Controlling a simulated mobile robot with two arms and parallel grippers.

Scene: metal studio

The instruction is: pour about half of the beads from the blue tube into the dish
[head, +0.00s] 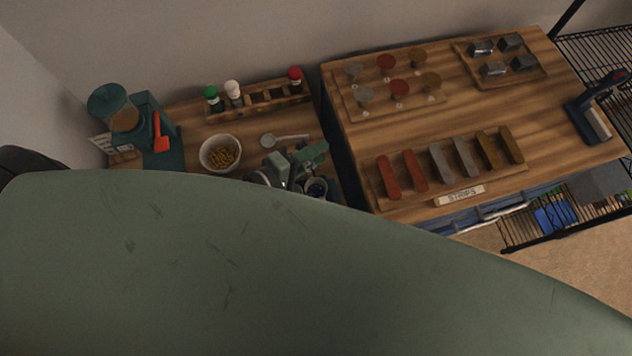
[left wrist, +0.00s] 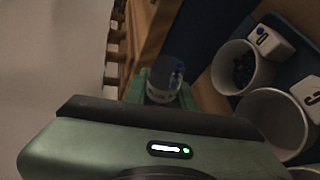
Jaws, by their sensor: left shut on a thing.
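My left gripper (head: 296,168) is shut on the blue tube (left wrist: 160,84), a clear tube with blue beads along its right side in the left wrist view. The tube looks tilted; how many beads it holds is unclear. Its green fingers show on both sides of the tube. A white dish (left wrist: 242,75) with blue beads inside stands to the right of the tube in that view. The dish (head: 316,188) also shows in the head view, just below the gripper and partly hidden by my arm. My right gripper is not in view.
A wooden rack (head: 262,98) holds green-, white- and red-capped tubes. Another white dish (left wrist: 272,112) stands beside the first. My arm hides the near area.

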